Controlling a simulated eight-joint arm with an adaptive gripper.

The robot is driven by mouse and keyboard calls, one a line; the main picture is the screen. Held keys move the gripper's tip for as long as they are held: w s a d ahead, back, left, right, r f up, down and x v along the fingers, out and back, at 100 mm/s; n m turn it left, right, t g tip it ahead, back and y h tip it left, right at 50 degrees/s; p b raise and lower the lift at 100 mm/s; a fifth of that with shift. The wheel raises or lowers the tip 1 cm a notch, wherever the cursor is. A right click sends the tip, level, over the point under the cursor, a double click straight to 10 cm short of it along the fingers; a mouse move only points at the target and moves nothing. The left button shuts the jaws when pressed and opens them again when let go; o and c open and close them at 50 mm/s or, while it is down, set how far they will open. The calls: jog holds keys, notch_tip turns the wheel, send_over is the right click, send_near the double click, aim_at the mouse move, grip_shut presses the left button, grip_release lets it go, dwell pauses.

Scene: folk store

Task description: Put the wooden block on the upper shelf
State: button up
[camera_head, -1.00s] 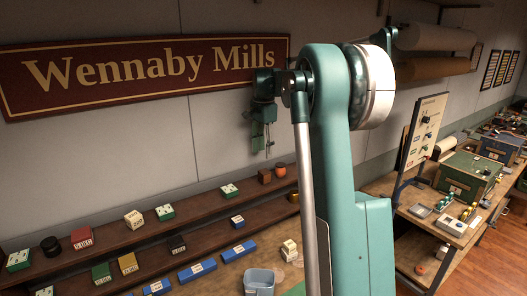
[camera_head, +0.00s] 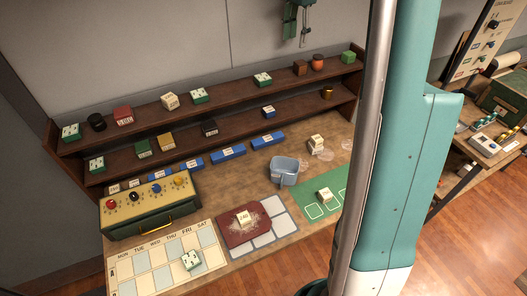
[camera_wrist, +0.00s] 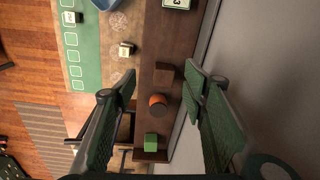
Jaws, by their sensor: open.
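A plain dark-brown cube, which looks like the wooden block (camera_head: 299,67), rests on the upper shelf (camera_head: 226,92) toward its right end. An orange round pot (camera_head: 318,62) stands just right of it. The cube also shows in the wrist view (camera_wrist: 166,74), between my fingers in the picture but below them. My gripper (camera_head: 297,40) hangs in front of the wall above the cube, partly cut off by the top edge. In the wrist view my gripper (camera_wrist: 160,82) is open and empty, its two fingers wide apart.
A green block (camera_head: 348,57) sits right of the pot. Several labelled blocks stand along both shelves. A brass cup (camera_head: 327,92) is on the lower shelf (camera_head: 235,130). A blue-grey bin (camera_head: 285,171) stands on the bench. The upper shelf has bare stretches between blocks.

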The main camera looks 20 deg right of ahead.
jog(key=s+a+r+n+t, duration=0.25)
jog(key=s+a+n, duration=0.55)
jog(key=s+a, duration=1.1)
jog(key=s+a+f+n+t, duration=0.1)
jog(key=s+a+f+n, duration=0.1)
jog(key=s+a+f, duration=0.2)
jog(key=s+a+f+n+t, duration=0.1)
jog(key=s+a+f+n, duration=0.2)
jog(key=s, duration=0.7)
jog(key=s+a+f+n+t, duration=0.2)
jog(key=s+a+f+n, duration=0.1)
jog(key=s+a+f, duration=0.3)
jog(key=shift+s+a+f, duration=0.15)
jog(key=shift+s+a, duration=0.4)
jog(key=shift+s, duration=0.05)
